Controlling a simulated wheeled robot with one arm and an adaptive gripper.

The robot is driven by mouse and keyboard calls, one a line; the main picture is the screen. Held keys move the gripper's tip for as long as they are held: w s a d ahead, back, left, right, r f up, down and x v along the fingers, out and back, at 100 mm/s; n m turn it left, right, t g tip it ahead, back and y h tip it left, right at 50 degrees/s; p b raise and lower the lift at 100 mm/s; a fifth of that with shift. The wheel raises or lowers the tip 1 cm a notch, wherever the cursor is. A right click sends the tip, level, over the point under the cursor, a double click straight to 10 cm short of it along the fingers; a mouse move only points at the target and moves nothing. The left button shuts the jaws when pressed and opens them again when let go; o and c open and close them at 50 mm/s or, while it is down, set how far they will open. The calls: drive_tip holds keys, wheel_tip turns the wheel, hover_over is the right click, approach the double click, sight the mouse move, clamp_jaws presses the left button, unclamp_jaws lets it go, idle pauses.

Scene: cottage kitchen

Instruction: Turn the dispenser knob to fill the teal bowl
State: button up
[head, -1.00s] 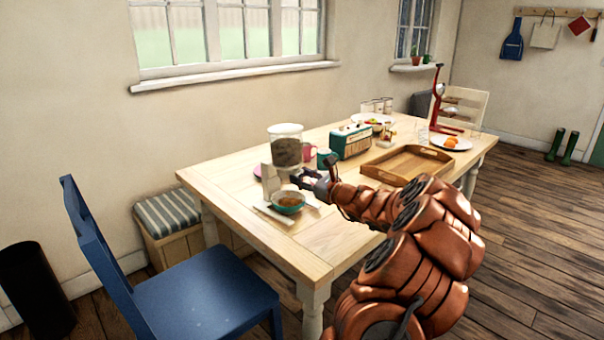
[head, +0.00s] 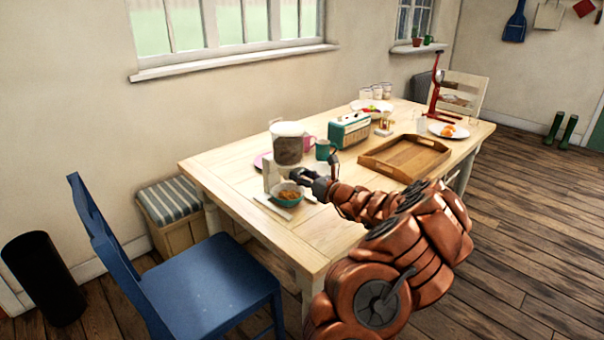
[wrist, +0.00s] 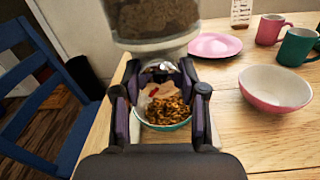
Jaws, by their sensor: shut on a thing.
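The dispenser (head: 288,150) has a clear hopper with dark, grainy food in it, on a pale stand at the near left of the table. Its hopper bottom fills the top of the wrist view (wrist: 155,18). The teal bowl (head: 289,204) stands upright below the hopper and holds brown cereal-like pieces. In the wrist view its teal rim (wrist: 165,127) shows between my fingers. My gripper (head: 300,177) is at the dispenser's front, above the bowl, shut on the knob (wrist: 158,70). The knob is small and mostly hidden by the fingers.
A white bowl with a pink outside (wrist: 275,88), a pink plate (wrist: 214,45) and pink and teal mugs (wrist: 297,46) stand right of the dispenser. A radio (head: 350,131) and wooden tray (head: 404,157) are farther along the table (head: 235,165). A blue chair (head: 205,290) stands at the near left.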

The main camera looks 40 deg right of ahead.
drive_tip(key=shift+a+f, duration=0.1)
drive_tip(key=shift+a, duration=0.1)
drive_tip(key=o, duration=1.2)
drive_tip(key=shift+w, duration=0.1)
drive_tip(key=shift+c, duration=0.2)
drive_tip(key=shift+d, duration=0.15)
drive_tip(key=shift+s, duration=0.4)
drive_tip(key=s, duration=1.1)
drive_tip(key=shift+s, duration=0.2)
